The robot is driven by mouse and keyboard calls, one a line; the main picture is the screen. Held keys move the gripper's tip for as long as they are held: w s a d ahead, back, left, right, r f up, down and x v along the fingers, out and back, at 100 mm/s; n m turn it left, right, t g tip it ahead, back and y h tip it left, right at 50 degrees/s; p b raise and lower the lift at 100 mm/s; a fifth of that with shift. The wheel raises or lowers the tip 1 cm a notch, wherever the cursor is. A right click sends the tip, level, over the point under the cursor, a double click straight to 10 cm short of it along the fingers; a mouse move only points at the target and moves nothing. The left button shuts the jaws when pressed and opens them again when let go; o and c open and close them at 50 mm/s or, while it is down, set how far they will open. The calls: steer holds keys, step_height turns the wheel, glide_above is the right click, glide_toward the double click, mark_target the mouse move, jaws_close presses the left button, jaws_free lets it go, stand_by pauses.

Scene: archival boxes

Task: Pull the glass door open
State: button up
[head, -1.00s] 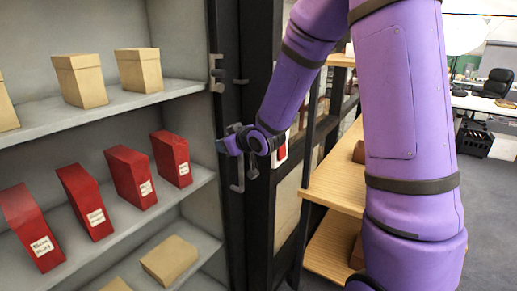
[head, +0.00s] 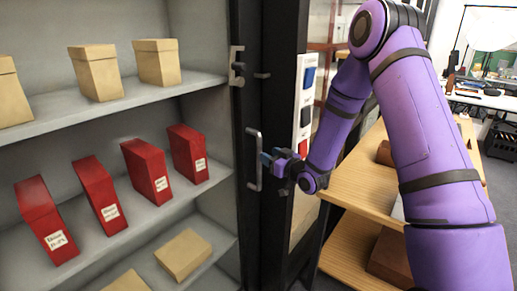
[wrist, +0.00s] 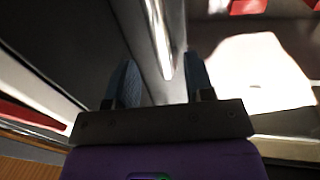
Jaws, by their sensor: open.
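The glass door's dark frame (head: 247,215) stands upright at the front of a grey cabinet, and it looks closed. A silver vertical bar handle (head: 254,160) is fixed to this frame. My gripper (head: 267,160) is open at the handle's right side, at about mid-height of the bar. In the wrist view the handle (wrist: 159,35) runs down from the top towards the space between the two blue fingers of my gripper (wrist: 160,84). The fingers stand apart on either side of it. I cannot tell whether either finger touches the bar.
Red boxes (head: 147,172) and tan boxes (head: 158,62) stand on the cabinet's grey shelves. A metal latch piece (head: 237,66) sits above the handle. A wooden shelf unit (head: 350,185) stands close on the right, beside my arm. Open floor lies beyond it at the far right.

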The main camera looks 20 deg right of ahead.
steer(key=x, duration=0.8)
steer(key=shift+s, duration=0.1)
jaws_close()
